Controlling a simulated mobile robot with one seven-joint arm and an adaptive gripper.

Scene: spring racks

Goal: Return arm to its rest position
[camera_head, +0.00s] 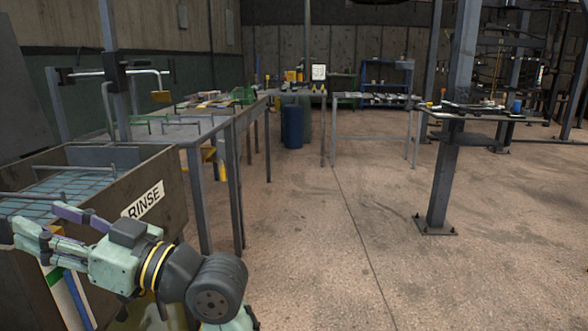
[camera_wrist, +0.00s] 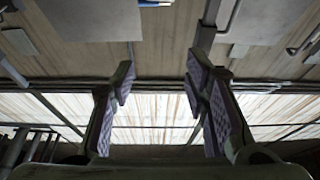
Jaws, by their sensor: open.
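My gripper (camera_head: 48,238) shows at the lower left of the head view, at the end of my pale green and dark arm. Its fingers point left, beside and partly in front of a brown bin marked RINSE (camera_head: 148,185). In the wrist view my gripper (camera_wrist: 160,82) has its two purple-padded fingers spread apart, with nothing between them. Behind them are a bright striped band (camera_wrist: 155,115) and beams; no object is near the fingertips. Whether the fingers touch the bin cannot be told.
A long grey-legged table (camera_head: 190,133) runs back behind the bin. A blue barrel (camera_head: 292,126) stands farther off. A steel post (camera_head: 446,175) rises on the right, by a worktable (camera_head: 480,115). The concrete floor (camera_head: 330,240) in the middle is clear.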

